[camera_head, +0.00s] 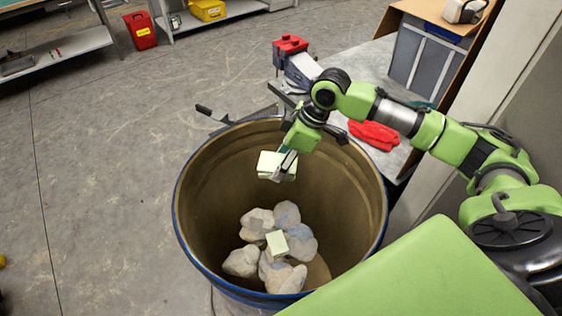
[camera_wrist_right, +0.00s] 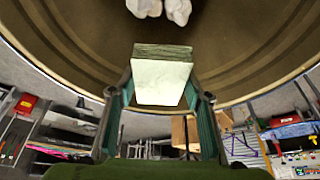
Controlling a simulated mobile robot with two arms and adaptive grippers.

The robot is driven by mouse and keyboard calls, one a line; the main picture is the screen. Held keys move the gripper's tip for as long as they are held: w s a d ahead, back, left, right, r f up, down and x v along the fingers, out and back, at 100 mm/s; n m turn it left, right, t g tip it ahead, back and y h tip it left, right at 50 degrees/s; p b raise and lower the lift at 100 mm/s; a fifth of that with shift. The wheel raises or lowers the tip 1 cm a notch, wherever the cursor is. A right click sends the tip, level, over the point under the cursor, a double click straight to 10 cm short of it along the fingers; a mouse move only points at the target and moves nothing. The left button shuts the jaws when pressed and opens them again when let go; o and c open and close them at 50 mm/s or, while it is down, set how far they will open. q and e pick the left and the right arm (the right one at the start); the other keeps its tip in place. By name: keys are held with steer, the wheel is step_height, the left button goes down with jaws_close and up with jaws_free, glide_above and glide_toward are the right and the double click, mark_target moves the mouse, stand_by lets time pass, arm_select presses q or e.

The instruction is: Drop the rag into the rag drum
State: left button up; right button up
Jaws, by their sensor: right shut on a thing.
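The rag (camera_head: 277,165) is a pale, folded, light-green pad. My right gripper (camera_head: 286,167) is shut on it and holds it over the open mouth of the drum, near its far side. In the right wrist view the rag (camera_wrist_right: 162,78) sits between the two fingers of the gripper (camera_wrist_right: 160,100). The rag drum (camera_head: 182,215) is a large open barrel with a blue rim and brown inside. Several crumpled grey-white rags (camera_head: 285,235) lie at its bottom, with a small pale-green piece (camera_head: 277,243) on top. My left gripper is not in view.
A bench (camera_head: 360,65) behind the drum holds a red-topped vise (camera_head: 300,62), red gloves (camera_head: 374,134) and a grey bin (camera_head: 425,62). A red container (camera_head: 140,30) and a yellow box (camera_head: 207,10) stand at the back.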

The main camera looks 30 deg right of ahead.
steer(key=o, duration=1.1)
steer(key=shift+r, duration=0.15)
steer(key=v, duration=1.2)
